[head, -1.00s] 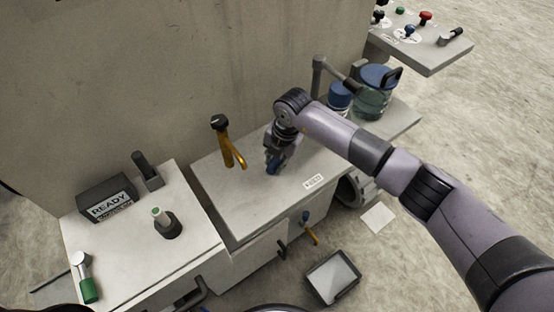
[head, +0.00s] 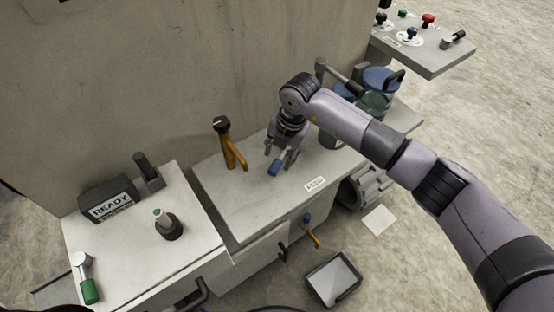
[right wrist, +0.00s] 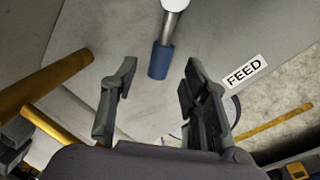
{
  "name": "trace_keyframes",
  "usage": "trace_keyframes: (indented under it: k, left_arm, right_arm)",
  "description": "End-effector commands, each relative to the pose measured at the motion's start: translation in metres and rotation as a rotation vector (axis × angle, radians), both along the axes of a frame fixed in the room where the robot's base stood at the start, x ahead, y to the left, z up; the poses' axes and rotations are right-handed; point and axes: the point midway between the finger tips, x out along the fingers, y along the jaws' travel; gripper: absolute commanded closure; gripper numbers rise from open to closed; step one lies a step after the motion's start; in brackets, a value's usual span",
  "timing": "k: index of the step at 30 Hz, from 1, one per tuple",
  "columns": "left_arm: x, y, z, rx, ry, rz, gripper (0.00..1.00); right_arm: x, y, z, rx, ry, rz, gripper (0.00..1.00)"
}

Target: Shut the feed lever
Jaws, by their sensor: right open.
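The feed lever has a blue grip (right wrist: 161,60) on a silver rod in the right wrist view. In the head view its blue grip (head: 275,168) shows just below my right gripper (head: 280,155), and its rod is largely hidden by the gripper. My right gripper is open, its two fingers (right wrist: 160,75) apart on either side of the blue grip in the wrist picture. I see no contact; the depth gap is unclear. A white FEED label (head: 315,185) lies on the grey counter (head: 245,205). My left gripper is not in view.
A yellow lever (head: 230,150) with a black top stands left of my right gripper. Blue-lidded jars (head: 381,78) stand behind my right forearm. A lower cabinet at left holds a READY box (head: 108,205) and a green-tipped knob (head: 163,222).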

Motion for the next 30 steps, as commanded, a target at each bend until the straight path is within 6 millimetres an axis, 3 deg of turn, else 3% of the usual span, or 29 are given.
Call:
trace_keyframes:
  k: [6, 12, 30]
  left_arm:
    - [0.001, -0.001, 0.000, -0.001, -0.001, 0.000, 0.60]
    - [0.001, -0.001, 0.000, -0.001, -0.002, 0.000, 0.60]
    - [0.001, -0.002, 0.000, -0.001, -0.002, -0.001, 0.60]
  right_arm:
    - [-0.003, -0.008, 0.046, 0.001, -0.004, 0.001, 0.58]
    - [-0.005, -0.013, 0.068, 0.001, -0.001, 0.000, 0.58]
    - [-0.005, -0.013, 0.072, 0.000, 0.000, 0.000, 0.58]
